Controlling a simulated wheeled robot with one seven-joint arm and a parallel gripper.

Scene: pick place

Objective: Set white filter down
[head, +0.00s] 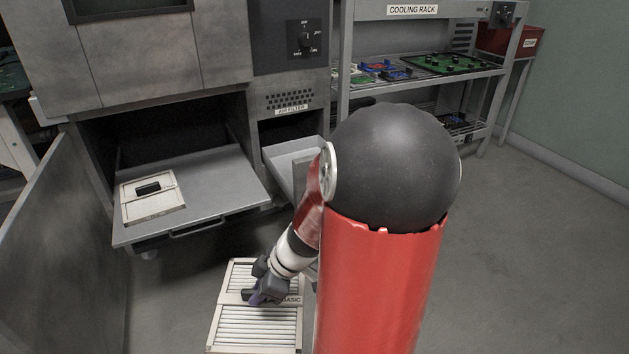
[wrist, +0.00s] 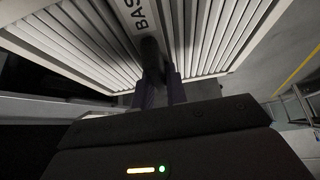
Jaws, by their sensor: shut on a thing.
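The white filter (head: 259,327) is a slatted rectangular panel with a plain middle band reading "BASIC". It shows low in the middle of the head view, in front of the machine. My gripper (head: 262,292) is shut on the filter at its middle band. In the wrist view the filter (wrist: 225,35) fills the top, and my gripper's fingers (wrist: 160,88) meet a dark part at its middle, probably a handle. The head view does not clearly show whether the filter's lower edge touches anything, and my arm covers part of its right side.
A pulled-out grey tray (head: 225,185) holds a smaller off-white panel (head: 150,197) with a dark handle. An open drawer (head: 290,158) sits under the "AIR FILTER" label. The cooling rack (head: 425,75) with circuit boards stands behind. Floor (head: 540,240) at right is clear.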

